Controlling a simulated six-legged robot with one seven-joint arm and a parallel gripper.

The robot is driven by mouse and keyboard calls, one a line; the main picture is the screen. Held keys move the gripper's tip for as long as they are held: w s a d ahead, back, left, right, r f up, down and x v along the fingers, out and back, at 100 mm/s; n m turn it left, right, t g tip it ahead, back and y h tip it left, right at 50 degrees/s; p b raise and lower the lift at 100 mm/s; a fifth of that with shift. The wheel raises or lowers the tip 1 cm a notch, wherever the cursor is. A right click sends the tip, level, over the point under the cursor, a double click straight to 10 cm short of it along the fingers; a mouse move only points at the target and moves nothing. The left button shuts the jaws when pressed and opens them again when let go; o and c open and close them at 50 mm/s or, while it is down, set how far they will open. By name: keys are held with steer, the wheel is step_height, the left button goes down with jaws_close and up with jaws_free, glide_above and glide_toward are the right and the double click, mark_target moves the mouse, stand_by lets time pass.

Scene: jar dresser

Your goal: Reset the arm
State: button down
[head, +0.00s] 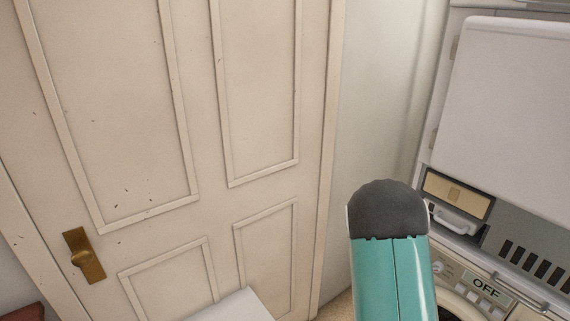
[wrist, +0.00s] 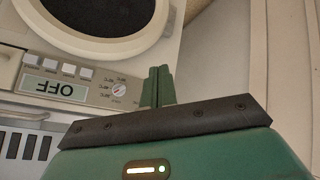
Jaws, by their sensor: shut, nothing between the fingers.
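My gripper (wrist: 157,88) shows in the wrist view, its two green fingers together and nothing between them. It points toward the floor and wall beside the washing machine (wrist: 133,14). In the head view my teal arm, with a dark rounded end, stands at the lower right in front of the wall and the machine. The fingers are not visible in the head view.
A cream panelled door (head: 205,130) with a brass handle (head: 83,256) fills the left of the head view and looks closed. The washing machine (head: 480,290) with an OFF label is at the lower right, below a white panel (head: 515,110). Bare wall lies between.

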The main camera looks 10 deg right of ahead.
steer(key=s+a+r+n+t+y, duration=0.15)
steer(key=a+r+y, duration=0.45)
steer(key=a+r, duration=1.4)
steer(key=s+a+r+n, duration=0.1)
steer(key=s+a+r, duration=0.1)
steer(key=s+r, duration=0.4)
steer(key=s+a+r+n+g, duration=0.1)
steer(key=s+a+r+n, duration=0.1)
steer(key=s+r, duration=0.5)
steer(key=s+a, duration=0.1)
steer(key=s, duration=0.4)
steer(key=shift+a+r+y, duration=0.15)
steer(key=shift+r+y, duration=0.15)
steer(key=shift+y, duration=0.1)
steer(key=shift+d+g, duration=0.25)
